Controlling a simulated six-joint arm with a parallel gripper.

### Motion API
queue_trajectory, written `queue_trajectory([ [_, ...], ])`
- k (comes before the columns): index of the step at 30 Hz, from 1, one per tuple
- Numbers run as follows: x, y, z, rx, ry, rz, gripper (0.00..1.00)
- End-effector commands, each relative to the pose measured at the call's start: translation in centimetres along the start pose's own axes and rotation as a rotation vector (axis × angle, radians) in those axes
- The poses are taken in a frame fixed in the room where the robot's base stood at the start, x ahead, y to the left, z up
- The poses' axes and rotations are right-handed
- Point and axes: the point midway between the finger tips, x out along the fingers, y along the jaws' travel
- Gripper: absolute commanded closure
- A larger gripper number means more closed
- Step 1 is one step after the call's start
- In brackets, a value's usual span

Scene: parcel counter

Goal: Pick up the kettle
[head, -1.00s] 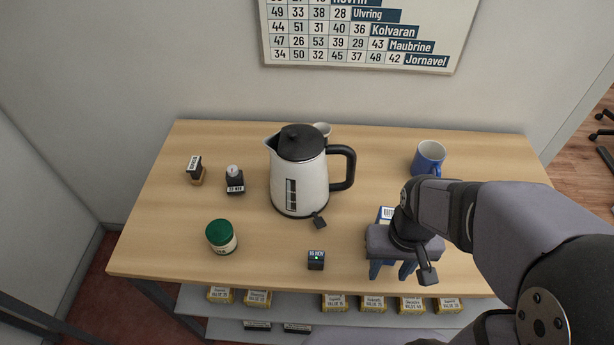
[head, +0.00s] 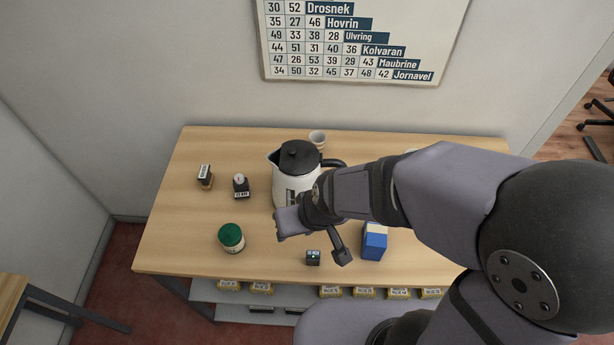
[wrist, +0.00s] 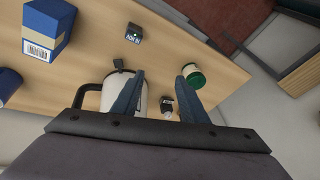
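The white kettle (head: 290,185) with a black lid and black handle stands upright on the counter in the head view. My forearm and wrist cover its lower right side and part of its handle. It also shows in the wrist view (wrist: 109,98), partly behind the left finger. My gripper (wrist: 163,74) is open and empty, its two fingers spread apart. I cannot tell whether a finger touches the kettle.
A blue box (head: 374,243) and a small dark device (head: 313,257) are in front. A green-lidded jar (head: 231,238) and two stamps (head: 240,186) (head: 205,177) are left of the kettle. A white cup (head: 318,138) is behind it. The counter's (head: 185,240) front left is clear.

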Motion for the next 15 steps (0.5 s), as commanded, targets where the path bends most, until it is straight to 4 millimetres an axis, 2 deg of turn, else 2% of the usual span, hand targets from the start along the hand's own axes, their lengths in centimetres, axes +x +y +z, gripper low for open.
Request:
queue_trajectory([
  [1,1.4,1.0,-0.1,0.02,0.013,0.021,0.6],
  [8,5.0,4.6,-2.7,0.078,0.137,0.11,0.6],
  [15,8.8,10.5,-4.9,0.128,0.312,0.267,0.6],
])
